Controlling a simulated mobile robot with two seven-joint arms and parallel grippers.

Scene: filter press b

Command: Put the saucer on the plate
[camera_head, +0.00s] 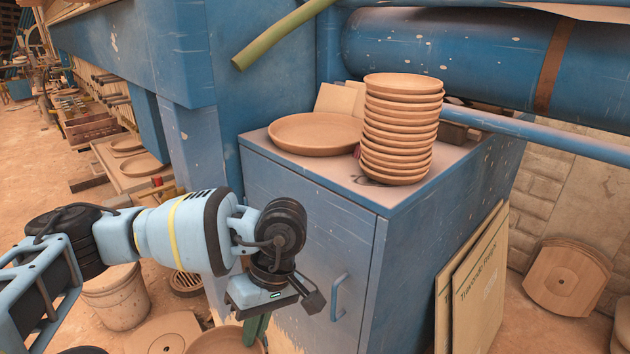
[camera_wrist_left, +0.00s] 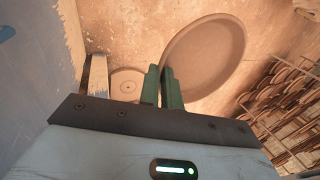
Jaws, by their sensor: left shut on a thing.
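A wide round clay-coloured plate (camera_head: 315,133) lies on top of the blue cabinet. My left gripper (camera_head: 255,330) is low in front of the cabinet, below the plate's level. Its green fingers (camera_wrist_left: 163,75) are shut on the rim of a round brown saucer (camera_wrist_left: 207,60), which shows in the wrist view at their right side. In the head view part of this saucer (camera_head: 222,343) shows at the bottom edge, partly hidden by the gripper and cut off by the frame. My right gripper is not in view.
A tall stack of clay saucers (camera_head: 402,130) stands right of the plate on the cabinet top (camera_head: 440,165). A blue pipe (camera_head: 560,138) and a large blue cylinder (camera_head: 460,50) are behind. The cabinet door has a handle (camera_head: 338,297). A bucket (camera_head: 117,298) stands at lower left.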

